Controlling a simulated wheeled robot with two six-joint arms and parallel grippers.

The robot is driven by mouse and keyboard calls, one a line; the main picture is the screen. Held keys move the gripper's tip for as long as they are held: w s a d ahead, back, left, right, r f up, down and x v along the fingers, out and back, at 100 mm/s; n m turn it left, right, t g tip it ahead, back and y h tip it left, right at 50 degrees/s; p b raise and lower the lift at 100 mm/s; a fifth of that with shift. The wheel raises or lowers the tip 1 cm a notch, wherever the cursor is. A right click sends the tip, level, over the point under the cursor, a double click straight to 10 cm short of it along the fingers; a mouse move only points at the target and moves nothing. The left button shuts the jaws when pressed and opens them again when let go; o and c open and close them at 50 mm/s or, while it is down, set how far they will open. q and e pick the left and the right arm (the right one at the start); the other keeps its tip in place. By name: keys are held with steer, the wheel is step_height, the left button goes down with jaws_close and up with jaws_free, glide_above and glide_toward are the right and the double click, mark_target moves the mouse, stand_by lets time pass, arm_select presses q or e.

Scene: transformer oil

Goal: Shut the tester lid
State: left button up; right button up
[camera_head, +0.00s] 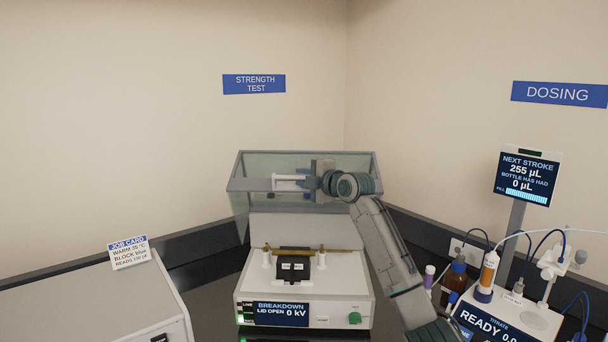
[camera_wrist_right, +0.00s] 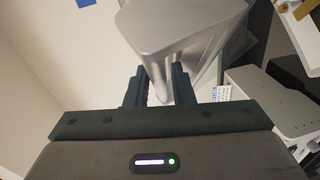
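The tester (camera_head: 300,303) stands at the centre of the head view, and its screen reads "LID OPEN 0 kV". Its clear lid (camera_head: 345,165) is raised at the back. A pale bar-like handle (camera_head: 290,178) shows at the lid's front. My right gripper (camera_head: 305,182) is at this handle, coming from the right. In the right wrist view its two dark fingers (camera_wrist_right: 160,80) are apart, with a silver-grey part (camera_wrist_right: 185,30) tapering in between them. Whether they press on it cannot be told. My left gripper is in no view.
A dark block with brass-coloured rods (camera_head: 295,265) sits on the tester's top under the lid. A dosing station (camera_head: 520,315) with bottles and tubes stands close to the right, near my right arm. A pale instrument with a job card (camera_head: 129,252) is at the left.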

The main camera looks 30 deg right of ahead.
jaws_close()
steer(key=shift+f, duration=0.1)
